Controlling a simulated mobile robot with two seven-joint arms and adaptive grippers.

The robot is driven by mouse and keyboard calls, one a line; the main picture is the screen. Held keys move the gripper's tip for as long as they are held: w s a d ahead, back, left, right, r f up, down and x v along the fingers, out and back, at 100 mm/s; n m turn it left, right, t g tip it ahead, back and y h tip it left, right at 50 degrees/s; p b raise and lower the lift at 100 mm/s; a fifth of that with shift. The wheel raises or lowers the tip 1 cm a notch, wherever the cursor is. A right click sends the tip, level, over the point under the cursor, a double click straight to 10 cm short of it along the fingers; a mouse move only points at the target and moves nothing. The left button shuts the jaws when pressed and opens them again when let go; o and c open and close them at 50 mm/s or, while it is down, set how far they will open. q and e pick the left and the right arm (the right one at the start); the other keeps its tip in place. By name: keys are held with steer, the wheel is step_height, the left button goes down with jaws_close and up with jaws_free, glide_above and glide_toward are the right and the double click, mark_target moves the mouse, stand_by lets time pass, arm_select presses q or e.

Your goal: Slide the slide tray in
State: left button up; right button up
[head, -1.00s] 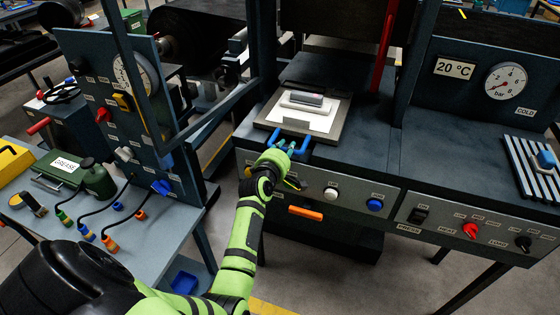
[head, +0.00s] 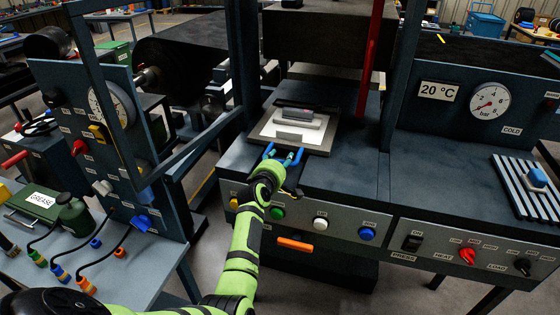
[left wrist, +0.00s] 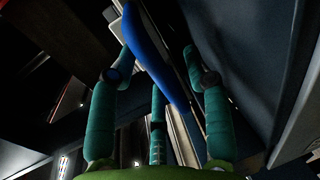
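The slide tray (head: 262,137) is a flat grey plate with a blue handle (head: 297,157) at its front. It lies on the dark press bench, in front of and partly below the raised press block. A pale sheet and a grey block (head: 297,117) lie on it. My left gripper (head: 282,159) is at the handle. In the left wrist view the blue handle (left wrist: 160,55) runs diagonally among the fingers of my left gripper (left wrist: 158,50), which curl in around it. Exact finger contact is partly hidden. My right gripper is not in view.
A red post (head: 372,60) stands right of the tray and a dark frame post to its left. Buttons and an orange handle (head: 295,244) are on the front panel below. The bench top right of the tray is clear. A grease can stands at left.

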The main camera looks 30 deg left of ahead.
arm_select(q)
steer(key=shift+s+d, duration=0.1)
steer(key=shift+s, duration=0.15)
steer(key=v, duration=1.1)
steer(key=shift+s, duration=0.2)
steer(key=shift+r, duration=0.1)
